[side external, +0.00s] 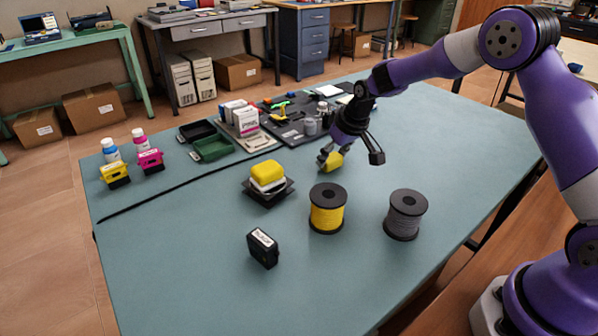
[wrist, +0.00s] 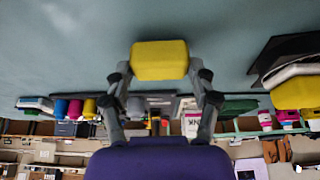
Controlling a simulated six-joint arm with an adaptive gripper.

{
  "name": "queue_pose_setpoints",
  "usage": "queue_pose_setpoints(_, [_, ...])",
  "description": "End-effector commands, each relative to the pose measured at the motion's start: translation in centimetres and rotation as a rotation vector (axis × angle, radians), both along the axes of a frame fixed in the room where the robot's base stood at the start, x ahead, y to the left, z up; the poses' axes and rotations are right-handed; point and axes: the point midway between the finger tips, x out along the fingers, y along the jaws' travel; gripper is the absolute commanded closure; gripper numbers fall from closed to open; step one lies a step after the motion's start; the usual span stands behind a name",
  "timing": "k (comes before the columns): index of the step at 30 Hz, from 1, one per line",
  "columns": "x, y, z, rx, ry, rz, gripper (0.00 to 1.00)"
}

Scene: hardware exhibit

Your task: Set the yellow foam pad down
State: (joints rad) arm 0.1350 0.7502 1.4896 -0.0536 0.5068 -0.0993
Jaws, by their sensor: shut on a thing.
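A yellow foam pad (side external: 332,162) is held in my gripper (side external: 329,153), low over the teal table; I cannot tell whether it touches the top. In the wrist view the pad (wrist: 160,60) sits between the two fingertips (wrist: 160,72), which are shut on its sides. A second yellow pad (side external: 268,172) lies on a stack with white and black layers (side external: 268,190), left of my gripper in the side view. That second pad also shows at the right edge of the wrist view (wrist: 300,94).
A yellow spool (side external: 327,210) and a grey spool (side external: 405,215) stand in front of my gripper. A black box (side external: 263,248) is nearer the front. Green tray (side external: 212,149), boxes and tools crowd the back. The table's right side is clear.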

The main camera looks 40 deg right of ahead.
Motion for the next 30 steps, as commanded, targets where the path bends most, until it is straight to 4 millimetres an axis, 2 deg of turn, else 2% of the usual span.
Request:
queue_pose_setpoints(8, [0.0, 0.0, -0.2, 0.000, 0.000, 0.000, 0.61])
queue_pose_setpoints(9, [0.0, 0.0, -0.3, 0.000, -0.001, 0.000, 0.28])
queue_pose_setpoints(10, [0.0, 0.0, -0.2, 0.000, -0.001, 0.000, 0.13])
queue_pose_setpoints(11, [0.0, 0.0, -0.2, 0.000, -0.001, 0.000, 0.04])
queue_pose_setpoints(24, [0.0, 0.0, -0.1, 0.000, -0.001, 0.000, 0.04])
queue_pose_setpoints(26, [0.0, 0.0, 0.3, 0.000, -0.002, 0.000, 0.04])
queue_pose_setpoints(30, [-0.8, 0.0, 2.4, 0.000, -0.005, 0.000, 0.04])
